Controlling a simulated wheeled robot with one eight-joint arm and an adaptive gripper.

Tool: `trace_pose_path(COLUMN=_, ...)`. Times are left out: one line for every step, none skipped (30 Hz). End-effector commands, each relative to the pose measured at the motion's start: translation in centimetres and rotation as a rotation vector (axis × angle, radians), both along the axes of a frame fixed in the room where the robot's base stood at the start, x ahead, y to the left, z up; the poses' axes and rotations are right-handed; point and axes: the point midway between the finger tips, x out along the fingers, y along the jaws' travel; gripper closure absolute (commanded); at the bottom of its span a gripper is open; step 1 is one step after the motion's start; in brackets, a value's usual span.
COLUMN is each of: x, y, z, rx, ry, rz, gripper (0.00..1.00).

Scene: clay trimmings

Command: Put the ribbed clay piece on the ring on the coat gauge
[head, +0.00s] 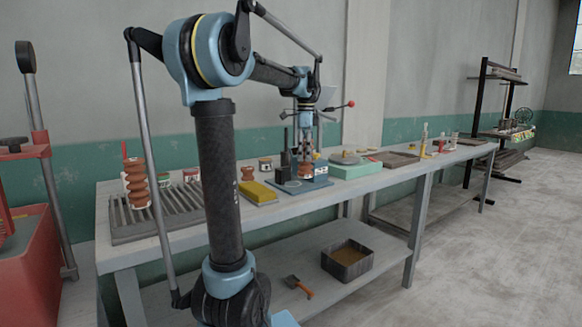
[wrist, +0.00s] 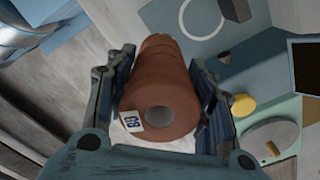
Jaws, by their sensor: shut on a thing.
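My gripper (head: 305,160) is shut on a reddish-brown clay piece (wrist: 160,85), with one finger on each side. The piece has rounded steps along its side, a hole in its near end and a small numbered label. In the head view the held piece (head: 305,171) shows small below the gripper, over or close to the blue coat gauge (head: 318,183). The gauge plate (wrist: 172,18) bears a pale ring (wrist: 220,27), which lies beyond the held piece and to its right in the wrist view. The gap between piece and plate cannot be judged.
A dark upright block (head: 284,158) stands on the gauge. Another ribbed clay piece (head: 137,185) stands on the grooved rack (head: 180,222) at left. A yellow block (head: 258,192) and a smaller clay piece (head: 248,173) are left of the gauge; a green box (head: 352,171) is right.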

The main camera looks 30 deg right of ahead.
Motion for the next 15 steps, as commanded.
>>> trace_pose_path(x=1.1, y=0.1, z=-0.5, rx=0.000, ry=0.000, rz=0.004, gripper=0.95)
trace_pose_path(x=1.6, y=0.1, z=-0.7, rx=0.000, ry=0.000, rz=0.003, gripper=0.95)
trace_pose_path(x=2.2, y=0.2, z=-1.1, rx=0.000, ry=0.000, rz=0.003, gripper=0.95)
trace_pose_path(x=2.6, y=0.2, z=-1.3, rx=0.000, ry=0.000, rz=0.004, gripper=0.95)
trace_pose_path(x=3.0, y=0.3, z=-1.5, rx=0.000, ry=0.000, rz=0.003, gripper=0.95)
trace_pose_path(x=3.5, y=0.3, z=-1.7, rx=0.000, ry=0.000, rz=0.002, gripper=0.95)
trace_pose_path(x=3.8, y=0.3, z=-1.9, rx=0.000, ry=0.000, rz=0.001, gripper=0.95)
trace_pose_path(x=4.0, y=0.3, z=-2.0, rx=0.000, ry=0.000, rz=0.002, gripper=0.95)
trace_pose_path(x=4.3, y=0.3, z=-2.2, rx=0.000, ry=0.000, rz=0.002, gripper=0.95)
trace_pose_path(x=4.4, y=0.4, z=-2.3, rx=0.000, ry=0.000, rz=0.002, gripper=0.95)
trace_pose_path(x=4.5, y=0.4, z=-2.3, rx=0.000, ry=0.000, rz=0.001, gripper=0.95)
trace_pose_path(x=4.6, y=0.4, z=-2.4, rx=0.000, ry=0.000, rz=0.001, gripper=0.95)
trace_pose_path(x=4.7, y=0.4, z=-2.4, rx=0.000, ry=0.000, rz=0.001, gripper=0.95)
trace_pose_path(x=4.8, y=0.4, z=-2.5, rx=0.000, ry=0.000, rz=0.000, gripper=0.95)
trace_pose_path(x=5.0, y=0.4, z=-2.6, rx=0.000, ry=0.000, rz=0.000, gripper=0.95)
